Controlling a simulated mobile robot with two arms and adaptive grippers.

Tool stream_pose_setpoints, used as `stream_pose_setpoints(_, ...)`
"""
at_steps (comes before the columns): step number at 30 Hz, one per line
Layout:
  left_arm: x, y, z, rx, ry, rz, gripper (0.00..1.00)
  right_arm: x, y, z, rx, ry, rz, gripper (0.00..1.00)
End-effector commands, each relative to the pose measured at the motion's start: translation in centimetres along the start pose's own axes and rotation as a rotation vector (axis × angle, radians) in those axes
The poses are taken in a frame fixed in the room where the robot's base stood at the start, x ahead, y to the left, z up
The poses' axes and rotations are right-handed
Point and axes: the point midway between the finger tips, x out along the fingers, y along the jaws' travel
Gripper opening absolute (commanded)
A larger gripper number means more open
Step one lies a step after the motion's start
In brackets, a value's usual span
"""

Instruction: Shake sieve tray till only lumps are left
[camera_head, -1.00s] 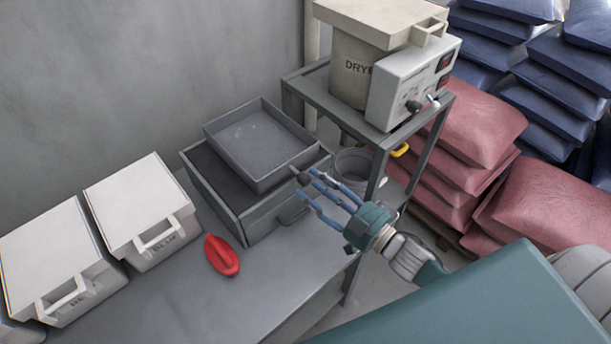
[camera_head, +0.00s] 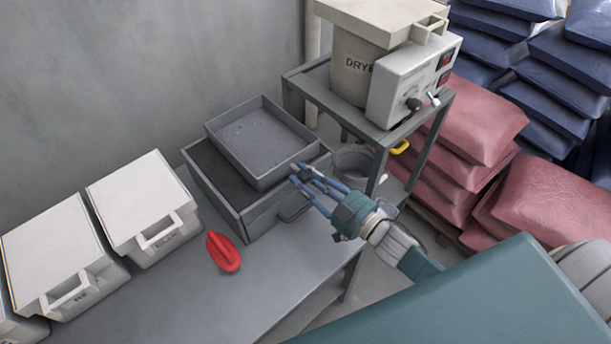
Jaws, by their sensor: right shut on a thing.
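The grey square sieve tray (camera_head: 258,147) sits on top of a larger grey open box (camera_head: 243,204) on the bench. My left gripper is out of view.
A red scoop (camera_head: 223,252) lies on the bench (camera_head: 190,300) in front of the box. A dryer (camera_head: 365,65) stands on a metal stand (camera_head: 400,133) at right, with a grey bucket (camera_head: 352,160) below.

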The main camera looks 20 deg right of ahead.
Motion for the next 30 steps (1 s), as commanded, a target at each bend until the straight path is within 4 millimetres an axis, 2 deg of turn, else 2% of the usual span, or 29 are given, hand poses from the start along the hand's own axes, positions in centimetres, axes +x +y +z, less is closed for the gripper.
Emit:
stream_pose_setpoints(9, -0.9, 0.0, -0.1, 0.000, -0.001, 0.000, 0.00, 0.3, -3.9, -0.9, 0.005, 0.004, -0.001, 0.00)
stream_pose_setpoints(17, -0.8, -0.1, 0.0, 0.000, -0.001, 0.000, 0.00, 0.4, -4.1, -0.9, -0.001, 0.004, -0.001, 0.00)
stream_pose_setpoints(18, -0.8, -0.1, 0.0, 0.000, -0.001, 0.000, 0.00, 0.4, -4.1, -0.9, -0.002, 0.004, 0.000, 0.25)
stream_pose_setpoints(21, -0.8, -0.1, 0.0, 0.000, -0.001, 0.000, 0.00, 0.4, -4.1, -0.8, -0.002, 0.004, 0.000, 0.43)
stream_pose_setpoints(30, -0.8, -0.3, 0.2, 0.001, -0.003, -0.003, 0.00, 0.2, -4.1, -0.7, -0.001, 0.002, 0.000, 0.43)
